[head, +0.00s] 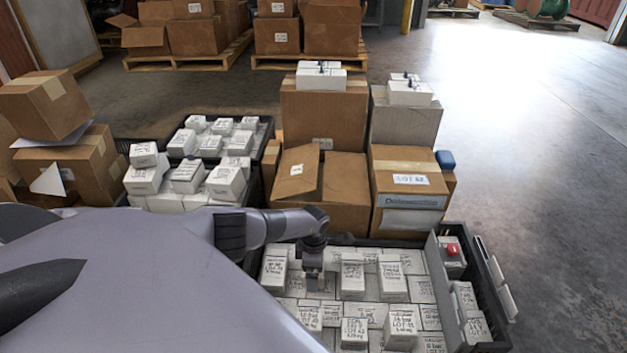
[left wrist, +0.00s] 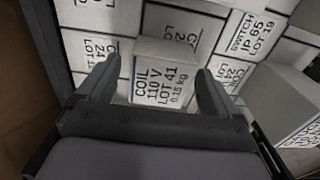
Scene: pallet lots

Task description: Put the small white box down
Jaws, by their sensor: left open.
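My left gripper (head: 313,277) is over the crate of white boxes at the front. In the left wrist view its open fingers (left wrist: 157,72) stand on either side of a small white box (left wrist: 164,75) labelled COIL 110 V LOT 41. A gap shows between the box and the left finger; the right finger is very close to it, and I cannot tell if they touch. The box appears to rest upright on a layer of similar boxes. In the head view my gripper largely hides it. My right gripper is not in view.
The black crate (head: 498,302) holds several white boxes, some standing higher than others. Cardboard boxes (head: 340,188) stand close behind it. Another crate of white boxes (head: 187,178) is at the left. The floor (head: 540,180) on the right is clear.

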